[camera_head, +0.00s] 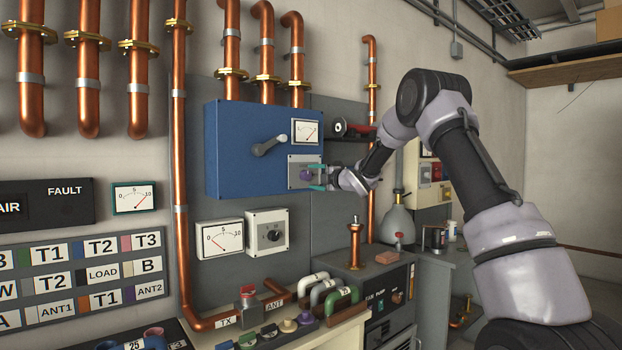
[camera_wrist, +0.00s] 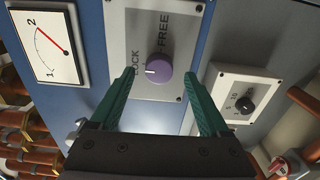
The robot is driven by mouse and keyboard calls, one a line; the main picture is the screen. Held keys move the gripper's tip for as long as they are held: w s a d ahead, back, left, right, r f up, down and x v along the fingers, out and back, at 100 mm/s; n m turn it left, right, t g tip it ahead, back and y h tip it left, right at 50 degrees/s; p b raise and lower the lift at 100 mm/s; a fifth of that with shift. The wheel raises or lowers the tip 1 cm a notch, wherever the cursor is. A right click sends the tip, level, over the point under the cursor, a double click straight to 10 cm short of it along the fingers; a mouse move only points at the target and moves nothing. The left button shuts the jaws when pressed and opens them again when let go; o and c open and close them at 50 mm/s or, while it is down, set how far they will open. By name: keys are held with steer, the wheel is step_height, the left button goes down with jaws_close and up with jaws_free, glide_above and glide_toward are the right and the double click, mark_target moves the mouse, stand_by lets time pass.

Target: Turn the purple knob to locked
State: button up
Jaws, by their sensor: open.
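The purple knob (camera_wrist: 159,68) sits on a light grey plate (camera_wrist: 121,45) lettered LOCK and FREE. In the wrist view its short white mark is on the left of its face, on the side of the word LOCK; FREE stands above the knob. In the head view the knob (camera_head: 305,175) is on the lower right of the blue cabinet (camera_head: 232,150). My gripper (camera_head: 319,176) is open in front of the plate. In the wrist view its teal fingers (camera_wrist: 163,98) stand on either side of the knob, apart from it. Contact with the plate cannot be told.
The cabinet also bears a grey lever (camera_head: 268,146) and a dial gauge (camera_head: 305,131). Below it are another gauge (camera_head: 219,238) and a black knob box (camera_head: 267,232). Copper pipes (camera_head: 179,180) run down the wall. A shelf (camera_head: 350,136) with items is just behind my wrist.

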steer(key=v, duration=0.8)
steer(key=shift+s, duration=0.2)
steer(key=shift+d, duration=0.15)
steer(key=s+d+r+m+h, duration=0.6)
steer(key=s+d+r+m, duration=0.1)
steer(key=s+d+m, duration=0.15)
steer(key=s+d+m+g+h, duration=0.2)
steer(key=s+d+m+h, duration=0.2)
steer(key=s+m, duration=0.65)
steer(key=s+a+f+m+g+y, duration=0.1)
steer(key=s+f+m+g, duration=0.2)
steer(key=s, duration=1.2)
steer(key=s+a+f+m+g+y, duration=0.1)
steer(key=s+f+m+g, duration=0.2)
steer(key=s, duration=1.2)
step_height(320, 180, down, 3)
steer(key=m, duration=0.4)
steer(key=shift+r, duration=0.15)
